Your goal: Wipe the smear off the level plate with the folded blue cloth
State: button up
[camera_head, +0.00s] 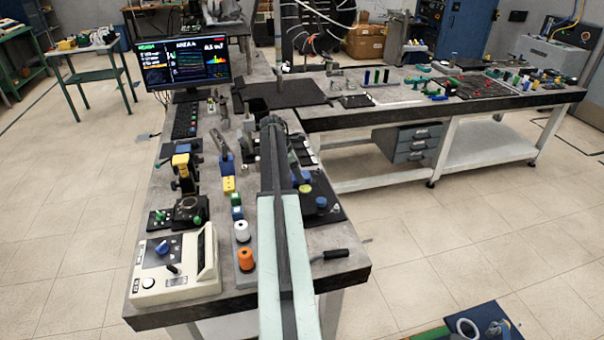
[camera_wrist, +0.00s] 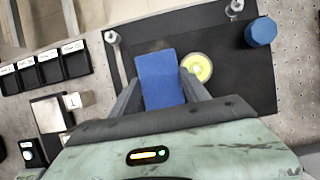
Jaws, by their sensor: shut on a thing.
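The folded blue cloth (camera_wrist: 162,82) is between the two fingers of my gripper (camera_wrist: 159,76) in the wrist view, and the gripper is shut on it. The cloth is over the dark level plate (camera_wrist: 215,42); I cannot tell whether it touches the surface. A round yellow-green bubble level (camera_wrist: 198,67) with a pale rim is just right of the cloth. A blue knob (camera_wrist: 261,32) stands at the plate's right side. I cannot clearly make out the smear.
Metal posts (camera_wrist: 112,37) and (camera_wrist: 235,8) stand at the plate's upper corners. Labelled black trays (camera_wrist: 46,67) lie to the left. In the head view, a white spool (camera_head: 242,231), an orange spool (camera_head: 246,259) and a control box (camera_head: 175,268) stand left of my arm.

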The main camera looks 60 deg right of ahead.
jog(key=shift+r, duration=0.1)
notch_tip(320, 180, up, 6)
jog(key=p, duration=0.6)
notch_tip(320, 180, up, 3)
jog(key=p, duration=0.3)
jog(key=shift+f, duration=0.25)
jog(key=shift+d+r, duration=0.1)
